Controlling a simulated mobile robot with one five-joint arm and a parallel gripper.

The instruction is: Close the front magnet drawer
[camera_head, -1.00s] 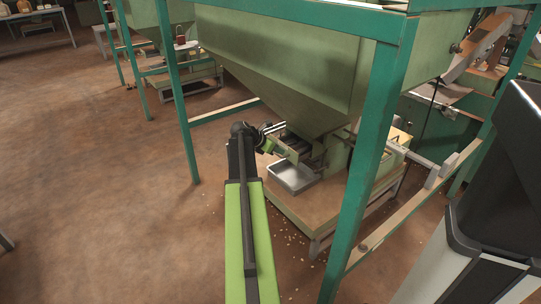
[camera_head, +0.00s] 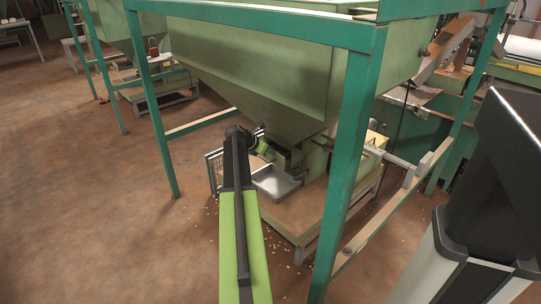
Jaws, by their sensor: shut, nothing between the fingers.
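The magnet drawer (camera_head: 268,151) is at the outlet below the big green hopper (camera_head: 270,75), just above a shallow metal tray (camera_head: 276,184). It is small and partly hidden, and I cannot tell how far it stands out. My gripper (camera_head: 259,137) is at the end of my green and black arm, beside the drawer's left end and under the hopper's slope. Its fingers are small and partly covered by my dark wrist, and it looks shut and empty. I cannot tell whether it touches the drawer.
Green frame posts stand at the left (camera_head: 152,105) and at the right front (camera_head: 347,165) of the hopper. A slatted grey piece (camera_head: 212,172) shows left of my arm. Nuts lie scattered around the wooden base (camera_head: 295,216). The brown floor (camera_head: 90,220) at left is clear.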

